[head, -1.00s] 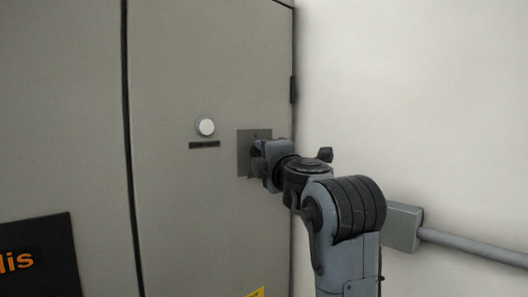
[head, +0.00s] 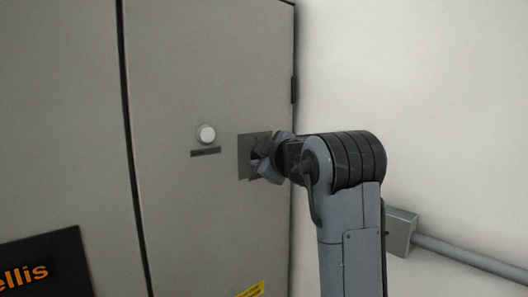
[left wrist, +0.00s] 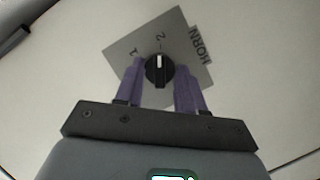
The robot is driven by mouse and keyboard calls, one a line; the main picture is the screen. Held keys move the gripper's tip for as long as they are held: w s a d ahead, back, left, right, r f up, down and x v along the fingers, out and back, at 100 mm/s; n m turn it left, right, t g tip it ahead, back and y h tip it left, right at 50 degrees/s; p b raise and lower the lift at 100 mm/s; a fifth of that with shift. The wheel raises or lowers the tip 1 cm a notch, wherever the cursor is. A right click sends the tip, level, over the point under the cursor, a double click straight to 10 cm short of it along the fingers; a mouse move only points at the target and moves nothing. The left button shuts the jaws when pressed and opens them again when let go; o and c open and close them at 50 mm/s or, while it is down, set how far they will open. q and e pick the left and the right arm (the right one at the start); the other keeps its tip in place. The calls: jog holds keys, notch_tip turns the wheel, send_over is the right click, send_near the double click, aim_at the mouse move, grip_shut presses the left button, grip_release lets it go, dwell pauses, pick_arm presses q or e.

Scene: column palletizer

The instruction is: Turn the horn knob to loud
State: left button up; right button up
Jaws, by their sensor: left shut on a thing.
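The horn knob (left wrist: 158,72) is a black round knob with a white pointer line, on a grey square plate (left wrist: 122,50) marked 1, 2 and HORN. In the left wrist view the pointer is up, towards the 2. My left gripper (head: 259,160) is at the plate (head: 245,158) in the head view, its purple fingers (left wrist: 160,80) on either side of the knob and shut on it. In the head view the gripper mostly hides the knob. My right gripper is not in view.
A white round button (head: 207,133) with a dark label sits left of the plate on the grey cabinet door (head: 190,210). A grey box with a conduit (head: 460,248) runs along the white wall at right. A dark sign with orange letters (head: 40,272) is at lower left.

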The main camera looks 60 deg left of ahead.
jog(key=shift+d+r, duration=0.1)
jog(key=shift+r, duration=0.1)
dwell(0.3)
pick_arm(q)
jog(key=o, duration=1)
jog(key=shift+o, duration=0.2)
